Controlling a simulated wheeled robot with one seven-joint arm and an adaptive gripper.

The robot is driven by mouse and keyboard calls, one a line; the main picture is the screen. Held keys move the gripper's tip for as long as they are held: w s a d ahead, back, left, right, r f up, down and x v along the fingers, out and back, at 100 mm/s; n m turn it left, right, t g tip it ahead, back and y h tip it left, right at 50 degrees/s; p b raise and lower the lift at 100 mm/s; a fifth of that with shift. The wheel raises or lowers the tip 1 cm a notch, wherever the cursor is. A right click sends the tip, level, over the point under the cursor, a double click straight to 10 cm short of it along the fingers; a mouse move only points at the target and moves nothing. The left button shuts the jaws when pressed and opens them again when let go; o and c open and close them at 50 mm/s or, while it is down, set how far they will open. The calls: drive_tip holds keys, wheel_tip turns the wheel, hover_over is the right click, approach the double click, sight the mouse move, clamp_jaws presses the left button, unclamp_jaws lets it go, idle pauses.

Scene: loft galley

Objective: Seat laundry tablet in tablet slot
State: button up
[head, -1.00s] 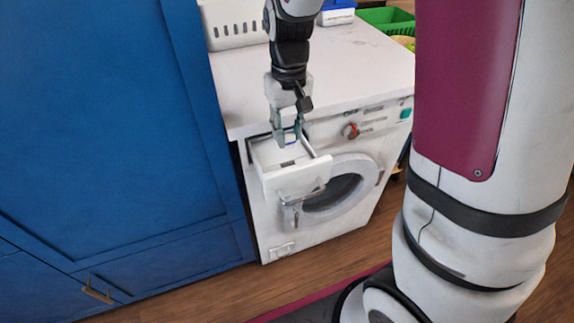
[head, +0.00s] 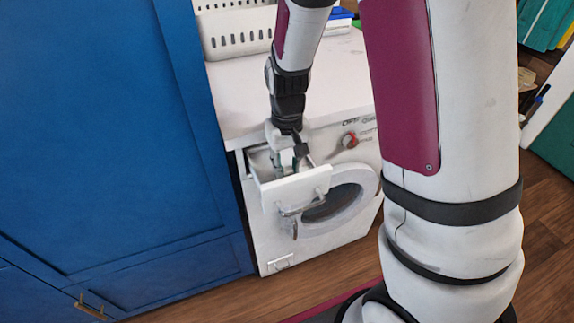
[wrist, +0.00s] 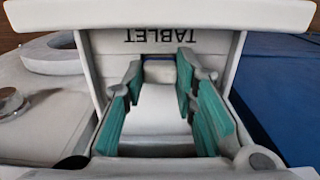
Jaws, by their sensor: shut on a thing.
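My gripper (head: 287,166) points down into the open drawer (head: 297,185) of the washing machine. In the wrist view my teal fingers (wrist: 158,80) are shut on the laundry tablet (wrist: 158,72), of which a small dark blue part shows between the fingertips. The tablet is hidden by the fingers and drawer front in the head view. The tablet slot lies inside the drawer, near the upside-down word TABLET (wrist: 161,35) on its inner wall. I cannot tell whether the tablet touches the slot floor.
The washing machine (head: 350,225) has a white top with a white slotted basket (head: 235,35) at the back. A tall blue cabinet (head: 110,130) stands close on the left. The drawer's side walls leave little room around the fingers.

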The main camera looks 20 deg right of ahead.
sight(287, 169)
drive_tip(key=o, duration=0.9)
drive_tip(key=shift+f, duration=0.1)
drive_tip(key=shift+o, duration=0.2)
wheel_tip(287, 169, up, 12)
drive_tip(key=p, duration=0.2)
drive_tip(key=s+r+t, duration=0.1)
drive_tip(key=s+r, duration=0.8)
drive_tip(key=s, duration=0.2)
drive_tip(key=s+r+t, duration=0.1)
drive_tip(key=s+r, duration=0.1)
drive_tip(key=s, duration=1.2)
drive_tip(key=shift+s, duration=0.15)
